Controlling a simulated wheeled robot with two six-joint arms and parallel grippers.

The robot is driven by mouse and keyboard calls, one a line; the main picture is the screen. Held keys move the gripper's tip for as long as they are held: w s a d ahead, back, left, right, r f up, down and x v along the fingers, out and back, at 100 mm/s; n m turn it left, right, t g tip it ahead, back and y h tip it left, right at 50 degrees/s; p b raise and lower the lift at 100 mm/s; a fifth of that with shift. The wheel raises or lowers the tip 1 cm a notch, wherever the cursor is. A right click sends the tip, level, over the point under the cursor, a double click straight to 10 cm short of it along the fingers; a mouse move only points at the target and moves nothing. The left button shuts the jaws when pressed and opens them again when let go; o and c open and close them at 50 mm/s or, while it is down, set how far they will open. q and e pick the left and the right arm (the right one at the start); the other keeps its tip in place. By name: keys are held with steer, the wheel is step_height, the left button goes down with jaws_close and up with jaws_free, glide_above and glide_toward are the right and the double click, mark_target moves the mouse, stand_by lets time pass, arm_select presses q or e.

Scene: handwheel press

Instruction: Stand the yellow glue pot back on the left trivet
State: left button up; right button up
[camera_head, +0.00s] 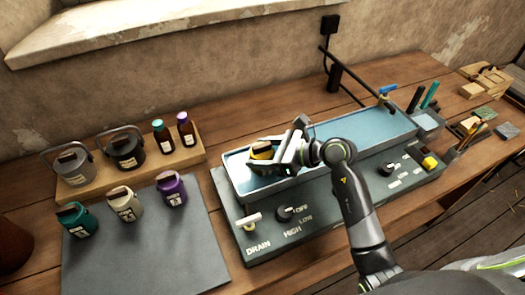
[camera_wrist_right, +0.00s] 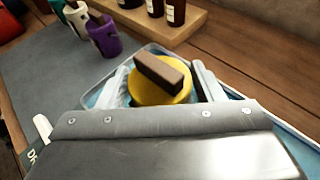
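The yellow glue pot (camera_head: 263,152) with a dark brown block-like grip on its lid is at the left end of the long water bath (camera_head: 236,180). It also shows from above in the right wrist view (camera_wrist_right: 158,92). My right gripper (camera_head: 277,152) is over that end of the bath, with one finger on each side of the pot. The fingers look close against the yellow rim, but I cannot tell whether they press on it. The pot's lower body and what is under it are hidden. I cannot make out a trivet. My left gripper is not in view.
Green, cream and purple pots (camera_head: 172,190) stand on a dark mat (camera_head: 150,250) at the left.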

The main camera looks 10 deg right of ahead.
steer(key=shift+o, duration=1.4)
steer(key=shift+r, duration=0.1)
steer(key=shift+d+r, duration=0.1)
steer(key=b+v, duration=0.2)
steer(key=v, duration=1)
steer(key=shift+s, duration=0.1)
